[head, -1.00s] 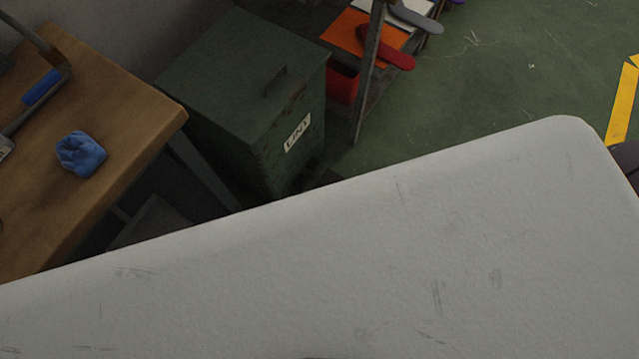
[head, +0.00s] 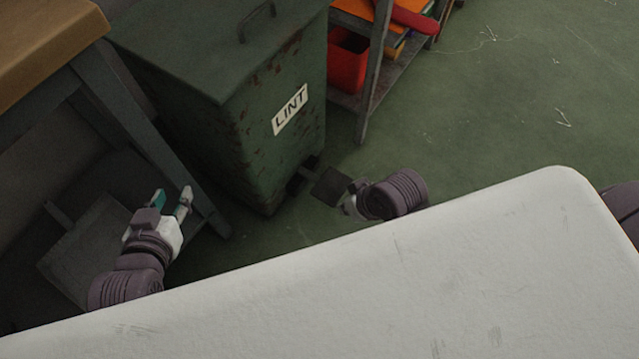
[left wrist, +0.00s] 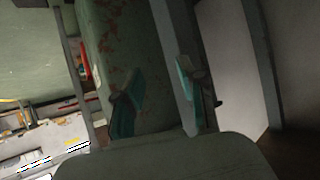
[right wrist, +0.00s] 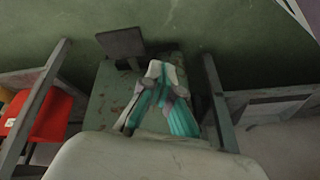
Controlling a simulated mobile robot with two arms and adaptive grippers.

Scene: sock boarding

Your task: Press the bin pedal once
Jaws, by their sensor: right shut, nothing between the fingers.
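The green lint bin (head: 228,105), with rust marks and a white LINT label, stands on the floor in the head view; its lid is down. Its dark pedal plate (head: 329,187) sticks out low at the front; the right wrist view also shows the pedal (right wrist: 121,42). My right gripper (head: 348,203) is low beside the pedal, its fingers mostly hidden in the head view. In the right wrist view its fingertips (right wrist: 163,74) are together and empty; I cannot tell whether they touch the pedal. My left gripper (head: 172,197) is open and empty, left of the bin.
A wooden-topped table (head: 45,40) with grey legs stands left of the bin. A shelf rack (head: 375,75) with a red bin (head: 347,62) stands right of it. Green floor (head: 530,90) is clear at the right. A large pale surface (head: 400,280) covers the foreground.

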